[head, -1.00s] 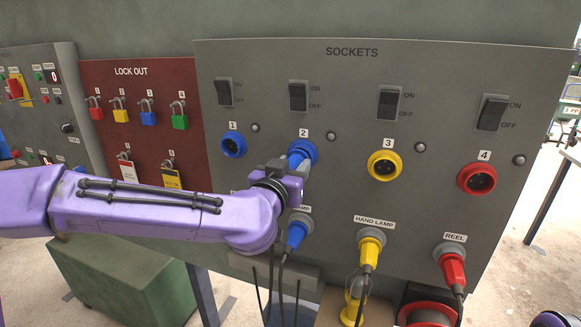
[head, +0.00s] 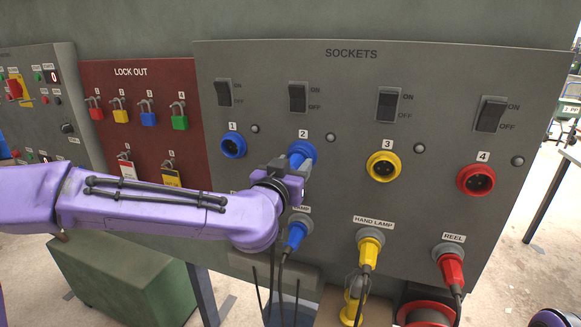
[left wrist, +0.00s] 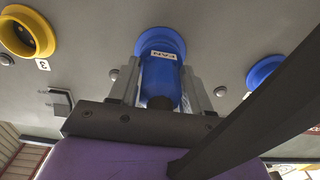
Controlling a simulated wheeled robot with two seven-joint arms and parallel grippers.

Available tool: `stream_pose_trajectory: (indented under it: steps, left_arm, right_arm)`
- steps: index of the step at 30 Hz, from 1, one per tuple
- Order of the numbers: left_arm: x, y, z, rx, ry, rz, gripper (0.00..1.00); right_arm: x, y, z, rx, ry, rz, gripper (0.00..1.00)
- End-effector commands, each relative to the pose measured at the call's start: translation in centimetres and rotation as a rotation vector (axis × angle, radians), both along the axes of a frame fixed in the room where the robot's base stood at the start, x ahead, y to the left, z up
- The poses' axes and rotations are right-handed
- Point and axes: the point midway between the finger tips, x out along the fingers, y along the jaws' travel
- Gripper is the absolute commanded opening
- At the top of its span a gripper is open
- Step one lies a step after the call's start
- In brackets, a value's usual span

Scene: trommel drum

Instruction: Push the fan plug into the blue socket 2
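The blue fan plug (left wrist: 160,85), with a FAN label on it, is in line with blue socket 2 (left wrist: 160,42) in the left wrist view. Its front end meets the socket's rim; how deep it sits I cannot tell. My left gripper (left wrist: 161,92) is shut on the plug, one finger on each side. In the head view, socket 2 (head: 303,150) shows beyond my left gripper (head: 291,168), which hides most of the plug. My right gripper is not in view.
Blue socket 1 (head: 233,145), yellow socket 3 (head: 384,167) and red socket 4 (head: 476,180) are empty. A blue plug (head: 295,235), a yellow plug (head: 369,253) and a red plug (head: 453,270) with hanging cables sit below. Switches are above, a lock-out board (head: 140,90) left.

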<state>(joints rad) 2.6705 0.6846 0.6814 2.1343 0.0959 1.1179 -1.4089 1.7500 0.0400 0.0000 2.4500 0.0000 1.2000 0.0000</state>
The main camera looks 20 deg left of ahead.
Motion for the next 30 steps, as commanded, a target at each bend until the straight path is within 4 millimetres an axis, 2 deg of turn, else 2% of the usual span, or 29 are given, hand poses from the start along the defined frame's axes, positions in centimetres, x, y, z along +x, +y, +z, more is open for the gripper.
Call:
stream_pose_trajectory:
  steps: [1,2,10,13,24,30]
  left_arm:
    - [0.0,0.0,0.0,0.000,0.000,0.000,0.66]
    - [0.0,0.0,0.0,0.000,0.000,0.000,0.73]
    - [-0.1,0.0,0.0,0.000,0.001,0.000,0.73]
    - [-0.7,0.0,0.0,0.000,0.000,-0.001,0.73]
    - [-8.3,0.3,0.0,0.001,-0.004,-0.002,0.73]
    - [-10.4,0.4,0.1,-0.002,0.000,-0.001,0.73]
  right_arm:
    - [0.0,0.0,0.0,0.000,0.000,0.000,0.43]
    - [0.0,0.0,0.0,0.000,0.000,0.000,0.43]
    - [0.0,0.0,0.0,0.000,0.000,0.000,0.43]
    - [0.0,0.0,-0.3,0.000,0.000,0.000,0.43]
    - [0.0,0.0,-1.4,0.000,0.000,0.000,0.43]
    - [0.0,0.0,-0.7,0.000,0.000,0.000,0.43]
